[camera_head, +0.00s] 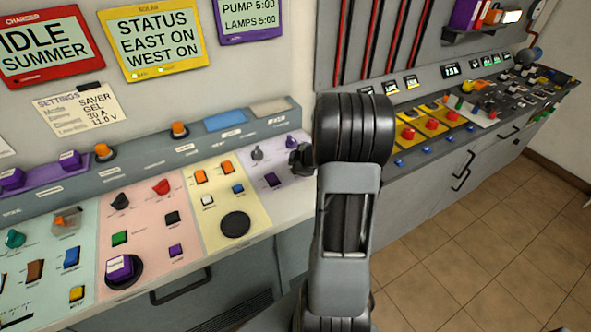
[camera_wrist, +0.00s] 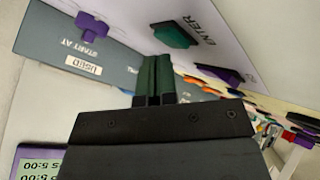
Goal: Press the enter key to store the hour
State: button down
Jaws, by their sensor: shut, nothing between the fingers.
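My gripper (camera_head: 299,160) is over the right end of the control panel in the head view, shut and empty. In the wrist view its shut fingertips (camera_wrist: 155,62) point toward a dark teal key (camera_wrist: 172,35), with a small gap visible in the picture. The label is too small to read in the head view, where the purple key (camera_head: 271,180) sits left of my gripper. I cannot tell whether the fingers touch the teal key.
A grey knob (camera_head: 257,153) stands left of my gripper. The purple-framed display (camera_head: 250,15) reads PUMP 5:00, LAMPS 5:00. Another console (camera_head: 450,155) is at right.

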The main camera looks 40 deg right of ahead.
jog(key=shift+f+b, duration=0.3)
jog(key=shift+f, duration=0.2)
dwell(0.6)
jog(key=shift+r, duration=0.15)
jog(key=shift+r+p, duration=0.75)
jog(key=shift+p, duration=0.4)
notch_tip(320, 180, up, 5)
jog(key=p, duration=0.5)
jog(key=shift+p, duration=0.35)
dwell(0.4)
